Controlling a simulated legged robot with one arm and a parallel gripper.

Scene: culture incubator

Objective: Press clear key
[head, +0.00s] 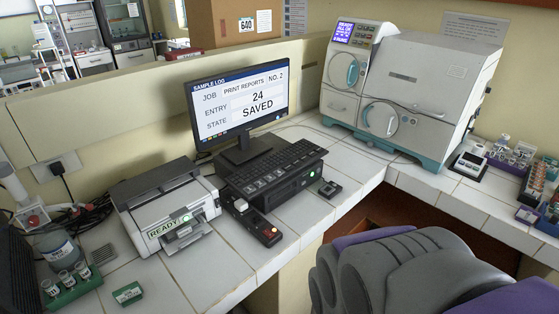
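No clear key can be made out by its label. Keys show on the black keyboard (275,168) in front of the monitor. A small black control box (255,222) with a white knob-like part and lit red and amber spots sits beside the printer. The white and teal incubator-like machine (430,90) at the back right has a small keypad (363,33) next to a lit blue display (343,32). The monitor (240,102) reads "SAMPLE LOG", job "PRINT REPORTS NO. 2", entry "24", state "SAVED".
The printer (172,208) at left shows "READY" and a green light. A green vial rack (70,287) stands lower left, and vial racks (510,155) stand at right. Grey and purple rounded shapes at lower right hide the counter's front. Bare white tiles (345,155) lie right of the keyboard.

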